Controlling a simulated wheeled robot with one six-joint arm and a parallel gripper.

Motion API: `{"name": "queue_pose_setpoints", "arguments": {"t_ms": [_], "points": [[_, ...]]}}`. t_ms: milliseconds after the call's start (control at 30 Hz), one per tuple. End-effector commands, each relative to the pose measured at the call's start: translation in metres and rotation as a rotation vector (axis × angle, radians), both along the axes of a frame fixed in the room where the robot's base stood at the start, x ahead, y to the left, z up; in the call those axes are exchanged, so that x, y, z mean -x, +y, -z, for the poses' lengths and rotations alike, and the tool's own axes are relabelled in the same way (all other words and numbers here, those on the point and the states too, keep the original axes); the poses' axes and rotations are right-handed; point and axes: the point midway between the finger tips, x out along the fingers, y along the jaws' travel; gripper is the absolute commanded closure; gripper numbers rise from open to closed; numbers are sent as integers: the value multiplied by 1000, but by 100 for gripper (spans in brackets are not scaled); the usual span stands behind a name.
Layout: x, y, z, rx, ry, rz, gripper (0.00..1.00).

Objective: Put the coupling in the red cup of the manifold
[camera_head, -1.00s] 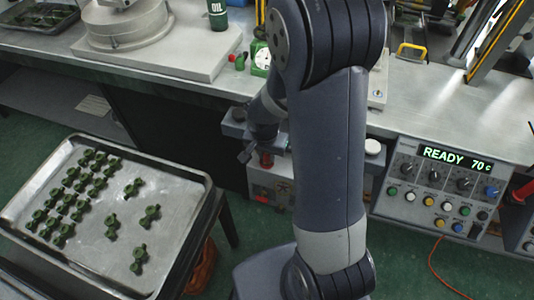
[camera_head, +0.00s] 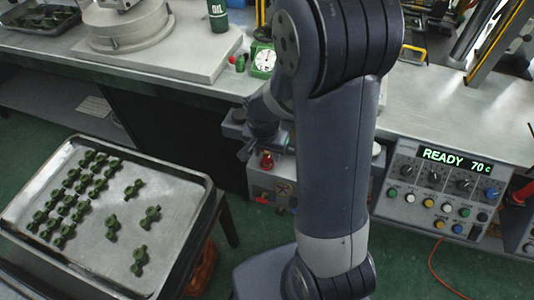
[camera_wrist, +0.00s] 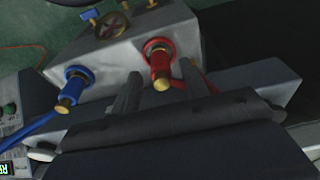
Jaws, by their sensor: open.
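The coupling (camera_wrist: 160,68), red with a brass end, stands in the red cup (camera_wrist: 151,45) of the manifold (camera_wrist: 125,45) in the wrist view. My gripper (camera_wrist: 161,72) is open, with one finger on each side of the coupling in the picture and a visible gap to each. I cannot tell how deep the coupling sits. In the head view the manifold (camera_head: 263,183) is low at the bench front, with a red part (camera_head: 267,160) on top, just below my gripper (camera_head: 258,145). My arm hides its right side.
A blue coupling (camera_wrist: 75,84) with a blue hose stands left of the red one in the wrist view. The control panel (camera_head: 437,190) reads READY 70 C. A tray (camera_head: 180,205) of green pieces is at the left. The bench edge lies above the manifold.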

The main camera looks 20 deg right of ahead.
Motion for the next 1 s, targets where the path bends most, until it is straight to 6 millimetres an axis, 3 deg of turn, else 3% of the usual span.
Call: {"name": "queue_pose_setpoints", "arguments": {"t_ms": [200, 433, 600, 867, 1000], "points": [[4, 5, -48, 0, -8, -3, 57], [9, 8, -85, 0, -6, -2, 57], [11, 9, -96, -1, -4, -1, 57], [11, 9, -97, 0, -3, -1, 57], [11, 9, -97, 0, -3, -1, 48]]}}
